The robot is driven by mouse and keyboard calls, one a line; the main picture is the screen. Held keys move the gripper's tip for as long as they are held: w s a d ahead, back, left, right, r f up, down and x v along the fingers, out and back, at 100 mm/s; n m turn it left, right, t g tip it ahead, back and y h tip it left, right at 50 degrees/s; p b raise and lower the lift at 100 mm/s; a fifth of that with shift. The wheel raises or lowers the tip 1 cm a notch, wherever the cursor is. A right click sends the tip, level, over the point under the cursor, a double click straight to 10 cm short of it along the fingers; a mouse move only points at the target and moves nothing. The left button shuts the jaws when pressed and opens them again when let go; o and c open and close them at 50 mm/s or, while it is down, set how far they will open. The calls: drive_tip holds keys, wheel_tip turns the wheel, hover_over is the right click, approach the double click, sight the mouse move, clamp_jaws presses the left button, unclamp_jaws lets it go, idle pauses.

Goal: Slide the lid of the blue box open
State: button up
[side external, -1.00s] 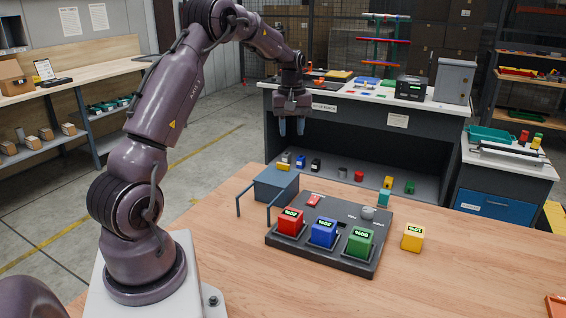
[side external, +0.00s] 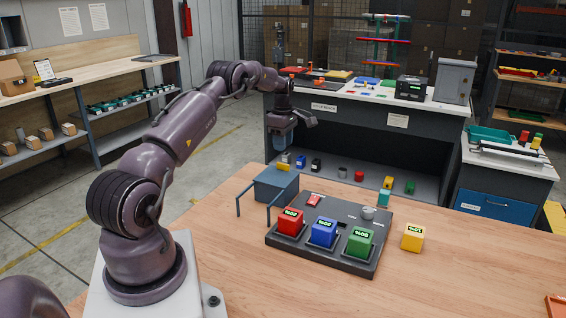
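The blue box (side external: 275,186) stands on the wooden table, left of the black tray. It is grey-blue, and thin blue bars stick out from its sides toward the front. A small yellow piece (side external: 283,167) shows at its top back edge. I cannot make out a lid seam at this size. My gripper (side external: 281,148) points down and shows just above the box in the picture, apart from it. Its bluish fingers overlap in this view, so their opening is unclear. I see nothing held in it.
The black tray (side external: 374,264) holds a red cube (side external: 290,222), a blue cube (side external: 323,232) and a green cube (side external: 359,243), with a red piece (side external: 314,200) and a grey knob (side external: 368,213) behind. A yellow cube (side external: 412,237) stands right of it. The front table is clear.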

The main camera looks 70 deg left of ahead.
sight(283, 164)
wheel_tip(283, 164, down, 7)
idle(0.3)
clamp_jaws()
